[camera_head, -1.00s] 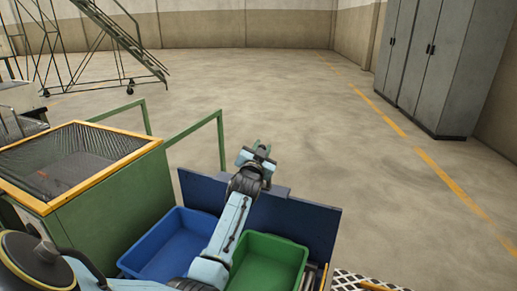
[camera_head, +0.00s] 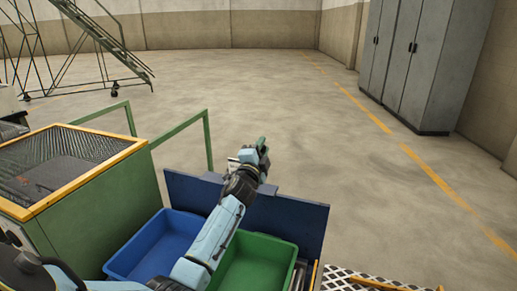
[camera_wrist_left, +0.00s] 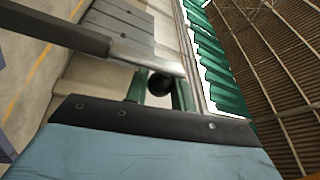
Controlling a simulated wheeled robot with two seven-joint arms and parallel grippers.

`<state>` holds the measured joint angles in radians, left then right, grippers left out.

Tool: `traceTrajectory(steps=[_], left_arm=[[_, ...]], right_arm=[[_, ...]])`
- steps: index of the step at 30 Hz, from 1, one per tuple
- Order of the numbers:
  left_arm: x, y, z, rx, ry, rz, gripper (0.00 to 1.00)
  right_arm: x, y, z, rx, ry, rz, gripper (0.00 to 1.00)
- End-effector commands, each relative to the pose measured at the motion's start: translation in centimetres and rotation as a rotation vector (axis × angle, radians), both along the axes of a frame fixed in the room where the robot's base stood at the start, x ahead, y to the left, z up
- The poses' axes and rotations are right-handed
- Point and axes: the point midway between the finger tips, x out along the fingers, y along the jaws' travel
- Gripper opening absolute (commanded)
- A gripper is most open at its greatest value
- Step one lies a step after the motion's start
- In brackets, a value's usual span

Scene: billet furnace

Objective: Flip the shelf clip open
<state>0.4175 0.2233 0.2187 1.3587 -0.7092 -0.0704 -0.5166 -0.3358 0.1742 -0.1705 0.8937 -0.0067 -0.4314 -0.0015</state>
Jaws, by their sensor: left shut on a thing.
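My left gripper (camera_head: 258,153) shows small and far out in the head view, at the end of my light-blue arm, in front of the upper edge of a dark blue panel (camera_head: 290,218). In the left wrist view, a small dark round knob (camera_wrist_left: 160,83) sits between two green parts, just past the gripper's black edge. The gripper is shut on this small thing. I cannot tell whether it is the shelf clip, which I cannot make out clearly. A grey bar (camera_wrist_left: 110,42) crosses close by. My right gripper is out of view.
A blue bin (camera_head: 155,243) and a green bin (camera_head: 262,262) stand before the panel. A green box with a yellow rim and mesh top (camera_head: 140,147) is at the left, beside green rails (camera_head: 208,140). Grey cabinets (camera_head: 425,65) stand back right. The floor between is clear.

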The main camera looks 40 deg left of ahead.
Motion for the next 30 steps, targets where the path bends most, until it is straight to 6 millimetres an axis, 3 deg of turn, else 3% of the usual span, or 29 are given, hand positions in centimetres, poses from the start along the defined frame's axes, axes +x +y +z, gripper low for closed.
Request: traceTrajectory(steps=[9,26,27,30], left_arm=[[0.17,-0.55,-0.39,0.121,0.040,0.001,0.02],[0.21,-0.71,-0.47,0.146,0.049,0.000,0.02],[0.22,-0.72,-0.47,0.146,0.049,0.000,0.29],[0.21,-0.72,-0.46,0.145,0.048,0.000,0.42]], right_arm=[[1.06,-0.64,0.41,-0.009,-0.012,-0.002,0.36],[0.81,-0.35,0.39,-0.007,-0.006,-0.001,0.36],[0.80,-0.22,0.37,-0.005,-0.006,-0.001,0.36],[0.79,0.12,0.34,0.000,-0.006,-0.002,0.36]])
